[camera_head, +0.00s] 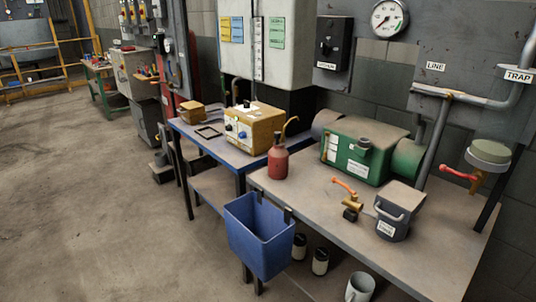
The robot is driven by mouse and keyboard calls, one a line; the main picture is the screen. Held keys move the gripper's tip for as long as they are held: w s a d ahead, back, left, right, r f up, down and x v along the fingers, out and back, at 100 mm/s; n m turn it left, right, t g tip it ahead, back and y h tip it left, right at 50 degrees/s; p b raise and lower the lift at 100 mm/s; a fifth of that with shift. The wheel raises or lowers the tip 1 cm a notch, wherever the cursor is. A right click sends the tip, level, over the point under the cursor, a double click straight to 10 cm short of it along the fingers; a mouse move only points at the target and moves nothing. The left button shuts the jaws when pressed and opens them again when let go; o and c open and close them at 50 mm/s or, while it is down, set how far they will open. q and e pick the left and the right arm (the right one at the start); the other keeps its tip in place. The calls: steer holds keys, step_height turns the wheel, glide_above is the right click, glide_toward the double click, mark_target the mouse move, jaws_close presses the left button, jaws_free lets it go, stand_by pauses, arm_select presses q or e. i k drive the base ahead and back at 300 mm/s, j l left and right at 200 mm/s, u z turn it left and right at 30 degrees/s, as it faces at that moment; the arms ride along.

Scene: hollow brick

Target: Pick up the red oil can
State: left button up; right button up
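The red oil can (278,162) stands upright in the head view, near the left back corner of the front grey-topped table (345,215). Neither of my grippers shows in this view.
A green machine (360,148) stands right of the can. A brass valve with an orange handle (349,198) and a dark grey bucket (399,210) stand further right. A yellow box (253,127) sits on the blue table. A blue bin (258,236) hangs at the front edge. Floor at left is clear.

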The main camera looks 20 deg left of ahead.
mark_target(278, 155)
steer(key=i+j, duration=0.25)
steer(key=j, duration=0.2)
steer(key=i+j, duration=0.55)
steer(key=j, duration=0.3)
